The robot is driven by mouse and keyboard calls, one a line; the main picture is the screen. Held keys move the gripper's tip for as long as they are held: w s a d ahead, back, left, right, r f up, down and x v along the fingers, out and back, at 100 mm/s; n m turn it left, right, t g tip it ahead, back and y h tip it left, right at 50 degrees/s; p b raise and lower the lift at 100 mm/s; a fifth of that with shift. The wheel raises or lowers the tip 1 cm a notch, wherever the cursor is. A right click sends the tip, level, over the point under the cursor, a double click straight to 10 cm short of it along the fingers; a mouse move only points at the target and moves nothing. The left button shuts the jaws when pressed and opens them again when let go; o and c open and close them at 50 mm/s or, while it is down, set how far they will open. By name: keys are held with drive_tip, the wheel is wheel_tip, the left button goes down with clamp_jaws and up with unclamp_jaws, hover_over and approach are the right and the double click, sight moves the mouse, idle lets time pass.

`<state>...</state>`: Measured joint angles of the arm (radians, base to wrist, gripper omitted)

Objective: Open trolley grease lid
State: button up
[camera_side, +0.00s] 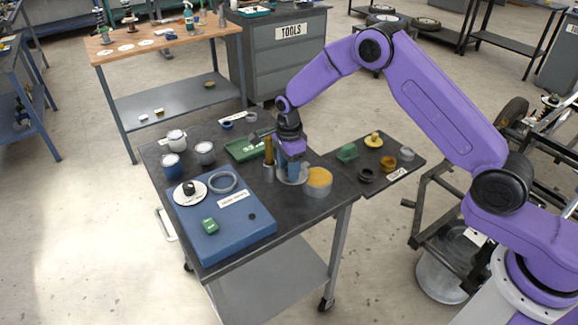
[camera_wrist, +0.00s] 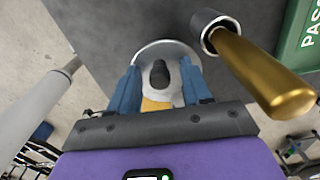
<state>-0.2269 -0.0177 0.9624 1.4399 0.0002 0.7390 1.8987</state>
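The grease tin (camera_side: 318,184) stands near the table's right edge, uncovered, with yellow-orange grease showing at its top. A round grey lid (camera_side: 284,180) is just left of the tin. In the wrist view the lid (camera_wrist: 150,52) has a dark upright knob (camera_wrist: 160,76). My gripper (camera_side: 291,177) points down over the lid, and its blue fingers hide part of it. In the wrist view my gripper (camera_wrist: 159,68) is open, with a finger on each side of the knob and gaps between. A yellow patch (camera_wrist: 155,105) shows beyond the fingers, mostly hidden by my gripper.
A brass-coloured handle (camera_side: 268,150) stands upright in a metal holder close left of my gripper. A green tray (camera_side: 240,153) lies behind it. A blue mat (camera_side: 240,236) with several parts covers the front left. A dark side tray (camera_side: 400,175) with small parts is at right.

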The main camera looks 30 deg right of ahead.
wheel_tip(320, 180, up, 17)
drive_tip(key=shift+r, duration=0.2)
idle(0.6)
drive_tip(key=shift+s, duration=0.1)
